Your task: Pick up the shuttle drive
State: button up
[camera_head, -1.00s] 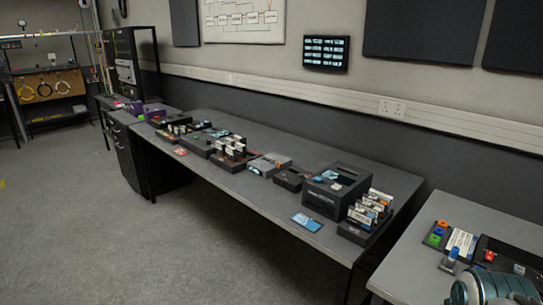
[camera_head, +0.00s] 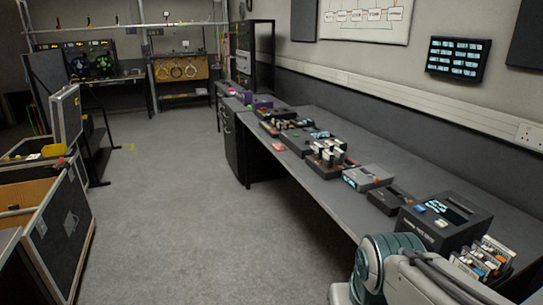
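I cannot tell which object is the shuttle drive; the small items on the long grey bench (camera_head: 345,205) are too small to identify. Along the bench stand a black boxy unit (camera_head: 445,224) with a blue and a white item on top, a rack of upright cards (camera_head: 484,260), a small dark box (camera_head: 390,199), a grey device (camera_head: 367,178) and a dark tray with upright white pieces (camera_head: 329,158). A small red item (camera_head: 277,147) lies near the front edge. My arm shows at the bottom right, in front of the near end of the bench. My gripper is out of view.
Open flight cases (camera_head: 60,225) stand at the left. A dark rack cabinet (camera_head: 252,55) stands at the far end of the bench. Shelving (camera_head: 180,68) fills the back. The grey floor (camera_head: 175,200) between cases and bench is clear.

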aim_at(338, 154)
jog(key=u, duration=0.65)
jog(key=i, duration=2.75)
jog(key=z, duration=1.6)
jog(key=i, duration=0.65)
jog(key=z, duration=0.75)
